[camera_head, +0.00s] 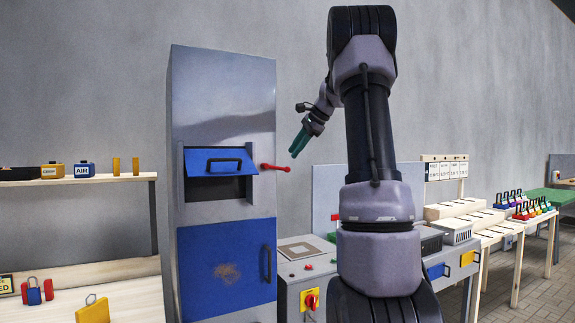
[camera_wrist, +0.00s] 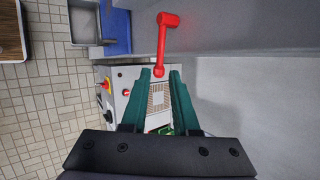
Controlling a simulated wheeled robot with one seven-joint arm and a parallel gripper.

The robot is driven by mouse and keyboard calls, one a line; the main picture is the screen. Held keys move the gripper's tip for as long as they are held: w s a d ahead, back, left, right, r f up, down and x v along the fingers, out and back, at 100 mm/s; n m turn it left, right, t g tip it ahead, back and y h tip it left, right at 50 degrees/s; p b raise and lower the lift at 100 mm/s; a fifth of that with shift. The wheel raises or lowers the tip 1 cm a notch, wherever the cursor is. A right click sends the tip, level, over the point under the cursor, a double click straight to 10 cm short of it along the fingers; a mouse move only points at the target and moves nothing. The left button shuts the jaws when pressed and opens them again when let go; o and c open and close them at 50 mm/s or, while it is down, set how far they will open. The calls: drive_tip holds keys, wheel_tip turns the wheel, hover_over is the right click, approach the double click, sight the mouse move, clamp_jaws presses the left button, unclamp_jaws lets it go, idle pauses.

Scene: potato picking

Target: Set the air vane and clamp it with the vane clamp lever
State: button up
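A red lever (camera_head: 275,168), which looks like the vane clamp lever, sticks out from the right side of a tall grey cabinet (camera_head: 222,123). It also shows in the wrist view (camera_wrist: 166,38). A blue flap with a black handle (camera_head: 209,162) is tilted outward over a dark opening in the cabinet front; I cannot tell whether it is the air vane. My gripper (camera_head: 294,154) is open and empty, up and to the right of the lever. In the wrist view my gripper (camera_wrist: 161,71) has its green fingertips on either side of the lever's near end; contact is unclear.
The cabinet has a closed blue lower door (camera_head: 226,268). A machine bench with a red-and-yellow switch (camera_head: 310,299) stands right of it. A wooden shelf (camera_head: 110,178) with labelled blocks is at left. Benches with coloured padlock-like items (camera_head: 530,209) stand at right.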

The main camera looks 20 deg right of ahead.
sight(276, 168)
drive_tip(key=x, duration=0.7)
drive_tip(key=shift+a+r, duration=0.1)
clamp_jaws()
idle(1.2)
